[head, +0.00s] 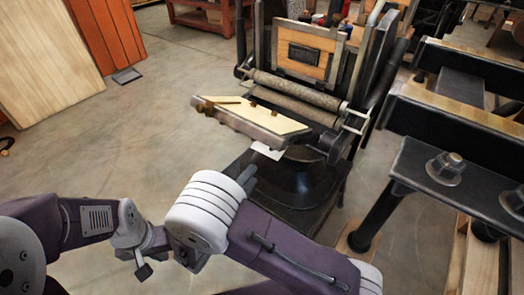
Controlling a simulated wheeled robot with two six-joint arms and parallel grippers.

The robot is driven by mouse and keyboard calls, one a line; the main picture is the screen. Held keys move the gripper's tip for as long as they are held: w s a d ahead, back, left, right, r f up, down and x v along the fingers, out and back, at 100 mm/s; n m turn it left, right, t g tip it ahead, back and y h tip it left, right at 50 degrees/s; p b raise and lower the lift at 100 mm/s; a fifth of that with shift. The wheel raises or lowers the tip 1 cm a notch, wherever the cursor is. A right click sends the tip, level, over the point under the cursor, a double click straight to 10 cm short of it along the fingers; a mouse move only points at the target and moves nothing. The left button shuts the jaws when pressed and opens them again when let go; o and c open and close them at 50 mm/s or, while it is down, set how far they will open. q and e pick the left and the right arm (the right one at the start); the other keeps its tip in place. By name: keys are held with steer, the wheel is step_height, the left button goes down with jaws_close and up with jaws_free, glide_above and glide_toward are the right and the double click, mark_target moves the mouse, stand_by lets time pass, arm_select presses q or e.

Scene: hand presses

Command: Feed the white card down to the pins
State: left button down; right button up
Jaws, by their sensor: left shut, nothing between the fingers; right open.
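A white card (266,150) shows as a small piece just below the front edge of the tilted cream-faced platen (280,122); the rest of it is hidden. Small brown pieces (253,103) sit on the platen's upper edge, and I cannot tell whether they are the pins. My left gripper (144,270) is shut and empty, low and left, well away from the press.
The dark press (318,170) has a roller (297,90) above the platen and a wood-framed bed (306,52) behind it. A dark bench frame with large bolts (447,168) stands close on the right. Boards (50,55) lean at the left. The floor between is clear.

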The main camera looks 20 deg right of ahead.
steer(key=x, duration=0.9)
steer(key=shift+w, duration=0.45)
steer(key=shift+r, duration=0.1)
jaws_close()
steer(key=s+a+r+p, duration=0.5)
steer(key=s+a+r, duration=0.2)
steer(key=s+a, duration=0.2)
steer(key=shift+s+a+r, duration=0.2)
steer(key=shift+s+a, duration=0.05)
steer(key=shift+s, duration=0.35)
